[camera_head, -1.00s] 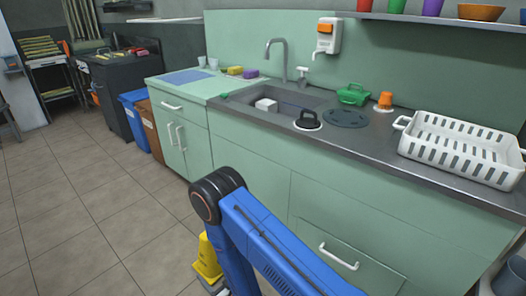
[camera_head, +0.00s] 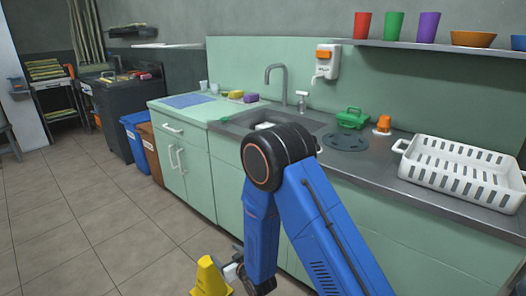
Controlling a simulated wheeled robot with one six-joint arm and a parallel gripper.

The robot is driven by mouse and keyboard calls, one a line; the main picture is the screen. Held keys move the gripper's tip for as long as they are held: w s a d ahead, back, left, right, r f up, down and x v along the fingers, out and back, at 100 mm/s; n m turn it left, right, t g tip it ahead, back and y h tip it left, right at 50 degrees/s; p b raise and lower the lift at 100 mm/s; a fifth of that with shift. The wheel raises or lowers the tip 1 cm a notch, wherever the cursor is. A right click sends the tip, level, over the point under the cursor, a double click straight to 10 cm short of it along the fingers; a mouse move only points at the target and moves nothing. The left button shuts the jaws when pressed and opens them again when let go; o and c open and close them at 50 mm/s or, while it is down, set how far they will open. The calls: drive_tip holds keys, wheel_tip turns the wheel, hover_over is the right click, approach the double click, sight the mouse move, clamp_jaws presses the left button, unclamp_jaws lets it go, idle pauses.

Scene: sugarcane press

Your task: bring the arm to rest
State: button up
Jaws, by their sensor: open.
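My blue arm (camera_head: 330,225) rises from the lower right to a dark round elbow joint (camera_head: 278,157), then folds down in front of the green cabinets. The elbow hides part of the sink and counter front. The forearm (camera_head: 262,235) points down to the bottom edge. A small grey-white part shows beside its lower end, and I cannot tell what it is. My gripper's fingers do not show.
A yellow object (camera_head: 209,278) stands on the floor just left of the forearm. The counter holds a sink (camera_head: 235,125), a green caddy (camera_head: 352,118) and a white rack (camera_head: 462,172). Blue (camera_head: 134,140) and brown bins stand farther left. The tiled floor (camera_head: 80,230) at left is clear.

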drive_tip(key=s+d+r+m+g+h, duration=0.1)
drive_tip(key=s+d+r+m+h, duration=0.15)
drive_tip(key=d+r, duration=1.05)
drive_tip(key=s+d+r+m+g+h, duration=0.1)
drive_tip(key=s+d+r+h, duration=0.15)
drive_tip(key=d+r, duration=1.05)
drive_tip(key=s+d+r+m+g+h, duration=0.1)
drive_tip(key=s+d+r, duration=0.2)
drive_tip(key=s+d, duration=0.3)
drive_tip(key=s+d+r+m+g+h, duration=0.1)
drive_tip(key=s+d, duration=0.5)
drive_tip(key=s, duration=0.8)
drive_tip(key=s+d+r+m+g+h, duration=0.1)
drive_tip(key=s+d+r, duration=0.4)
drive_tip(key=s, duration=0.5)
drive_tip(key=shift+s+d+m+g, duration=0.2)
drive_tip(key=shift+d+m+g, duration=0.2)
drive_tip(key=shift+g, duration=0.3)
